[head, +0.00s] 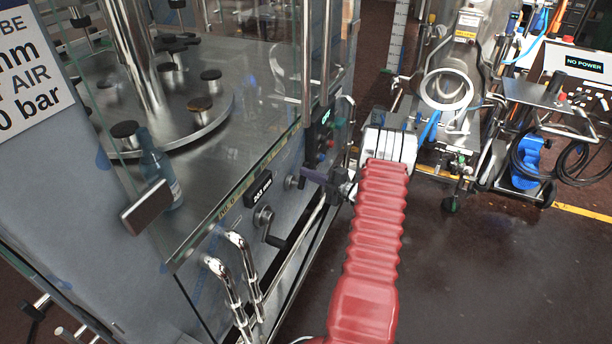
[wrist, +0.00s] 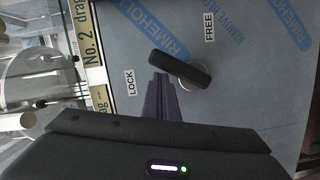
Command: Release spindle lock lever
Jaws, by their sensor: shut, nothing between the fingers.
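The spindle lock lever (wrist: 178,68) is a black rounded bar on a grey round hub, set on a grey-blue panel in the wrist view. Its free end points left and slightly up, between the LOCK label (wrist: 130,83) at left and the FREE label (wrist: 209,27) above, nearer the LOCK direction. My gripper (wrist: 161,78) has purple fingers, shut and empty, with the tips just below the lever's left half. I cannot tell whether they touch it. In the head view my gripper (head: 306,174) is at the machine's front panel; the lever cannot be made out clearly there.
A glass guard (head: 240,195) stands left of my gripper. A crank handle (head: 268,226) and a 263 mm display (head: 259,188) are on the panel below left. Bent chrome bars (head: 240,265) stick out lower down. Dark floor (head: 490,270) is open at right.

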